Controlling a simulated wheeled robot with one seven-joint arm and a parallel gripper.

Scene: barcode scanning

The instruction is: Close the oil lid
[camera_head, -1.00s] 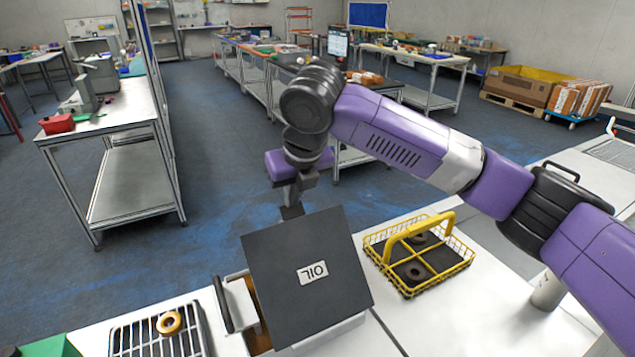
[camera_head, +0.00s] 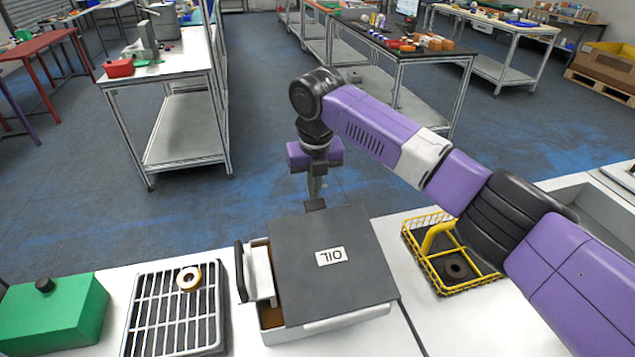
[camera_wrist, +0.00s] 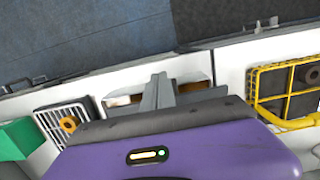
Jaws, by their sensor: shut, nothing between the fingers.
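The dark grey oil lid (camera_head: 320,275) with a white OIL label lies flat or nearly flat over the white oil container (camera_head: 345,322). I cannot tell whether it rests fully on the rim. A strip of brown oil shows along its left side, beside a light-coloured part with a black handle (camera_head: 240,271). My gripper (camera_head: 316,205) is shut and empty, pointing down at the lid's far edge. Whether it touches the lid is unclear. In the wrist view, my gripper (camera_wrist: 158,88) hangs over the container, and my purple wrist hides much of it.
A metal rack (camera_head: 178,318) with a golden ring (camera_head: 188,279) stands left of the container, with a green box (camera_head: 50,318) beyond it. A yellow wire basket (camera_head: 410,238) with a dark ring stands at the right, partly behind my arm. Open floor lies behind the table.

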